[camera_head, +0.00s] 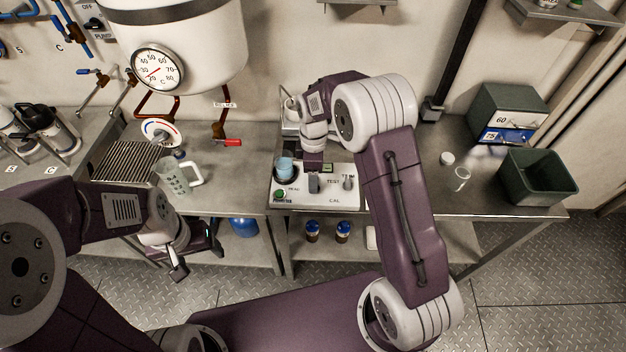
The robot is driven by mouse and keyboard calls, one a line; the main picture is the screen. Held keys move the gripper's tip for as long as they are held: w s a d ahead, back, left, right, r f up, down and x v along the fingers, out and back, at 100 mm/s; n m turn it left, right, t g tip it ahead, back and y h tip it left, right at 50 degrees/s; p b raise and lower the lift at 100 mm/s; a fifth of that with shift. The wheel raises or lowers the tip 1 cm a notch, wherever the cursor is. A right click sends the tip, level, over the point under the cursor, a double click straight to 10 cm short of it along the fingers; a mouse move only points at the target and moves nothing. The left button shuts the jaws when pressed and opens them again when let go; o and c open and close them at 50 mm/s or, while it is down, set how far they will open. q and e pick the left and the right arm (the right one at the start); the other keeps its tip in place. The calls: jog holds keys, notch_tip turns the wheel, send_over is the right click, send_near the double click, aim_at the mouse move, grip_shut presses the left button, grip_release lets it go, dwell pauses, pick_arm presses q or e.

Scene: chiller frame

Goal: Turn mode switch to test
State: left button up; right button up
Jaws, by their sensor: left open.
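The white instrument panel (345,200) stands on the middle bench, with READ, TEST, CAL and TRIM labels, a green button (280,195) and a small display. My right gripper (314,184) points down onto this panel between the READ and TEST labels. It covers the spot where the mode switch seems to sit, so I cannot see the switch or its setting. I cannot tell whether its fingers are apart or closed. A grey knob (348,183) below the TRIM label is to its right. My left gripper (196,256) is open and empty, low in front of the left bench.
A white tank (185,50) hangs above.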

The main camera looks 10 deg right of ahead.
jog(key=shift+f, duration=0.8)
jog(key=shift+s+d+f, duration=0.3)
jog(key=shift+f, duration=0.3)
jog(key=shift+w+a, duration=0.15)
jog(key=shift+c, duration=0.6)
jog(key=c, duration=1.3)
pick_arm(q)
jog(key=shift+s+d+r, duration=0.15)
pick_arm(e)
jog(key=shift+o, duration=0.2)
